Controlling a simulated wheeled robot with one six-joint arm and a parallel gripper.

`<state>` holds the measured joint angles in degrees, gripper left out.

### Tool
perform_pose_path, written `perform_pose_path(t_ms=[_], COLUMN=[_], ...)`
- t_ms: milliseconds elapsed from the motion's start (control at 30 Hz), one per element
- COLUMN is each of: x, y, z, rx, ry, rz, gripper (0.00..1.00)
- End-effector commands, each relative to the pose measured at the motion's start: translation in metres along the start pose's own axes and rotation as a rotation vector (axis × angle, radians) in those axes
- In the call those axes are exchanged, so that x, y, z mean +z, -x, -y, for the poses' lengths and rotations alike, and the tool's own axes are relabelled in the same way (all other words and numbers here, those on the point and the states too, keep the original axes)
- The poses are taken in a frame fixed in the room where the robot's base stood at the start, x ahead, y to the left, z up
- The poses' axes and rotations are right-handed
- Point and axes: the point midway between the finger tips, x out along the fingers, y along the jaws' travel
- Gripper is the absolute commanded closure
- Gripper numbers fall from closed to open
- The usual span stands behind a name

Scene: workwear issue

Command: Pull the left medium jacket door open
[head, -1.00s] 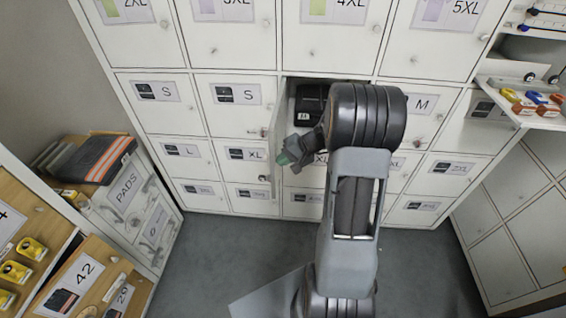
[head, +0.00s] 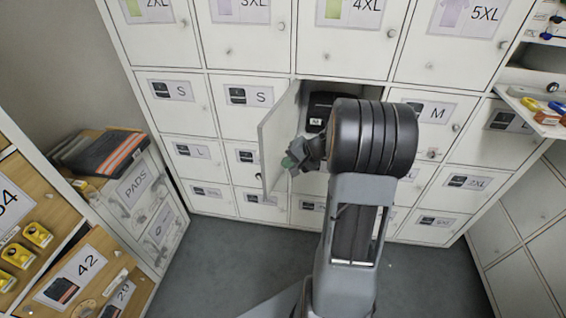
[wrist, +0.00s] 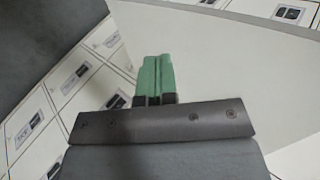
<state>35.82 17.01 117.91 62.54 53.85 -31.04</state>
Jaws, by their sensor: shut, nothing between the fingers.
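The left medium jacket door (head: 275,140) is a white locker panel hinged at its left. It stands swung well out from the locker front. Its open compartment holds a dark folded jacket (head: 320,103). My gripper (head: 288,161) has green fingertips, shut and empty, on the inner side of the door. In the wrist view, the green fingertips (wrist: 158,78) lie in front of the plain white door panel (wrist: 225,60). I cannot tell whether they touch it. My arm hides the right part of the compartment. The door's handle is not clearly seen.
The right medium door (head: 433,112) is closed, as are the S doors (head: 178,105) to the left. A low PADS cabinet (head: 140,190) stands at the left, and a wooden cabinet (head: 85,270) is nearer. Grey floor (head: 225,255) is clear in front of the lockers.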

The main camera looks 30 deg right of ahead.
Motion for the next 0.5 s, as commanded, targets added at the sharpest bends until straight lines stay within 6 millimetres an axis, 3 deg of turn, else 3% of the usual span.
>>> perform_pose_path(t_ms=[67,300,500], x=[-0.001,0.000,0.001], y=[0.009,0.062,0.091], z=[-0.008,-0.006,-0.007], rx=[-0.001,0.000,-0.001], ry=[0.002,0.002,0.000], rz=[-0.001,-0.004,-0.002], gripper=[1.00,1.00,1.00])
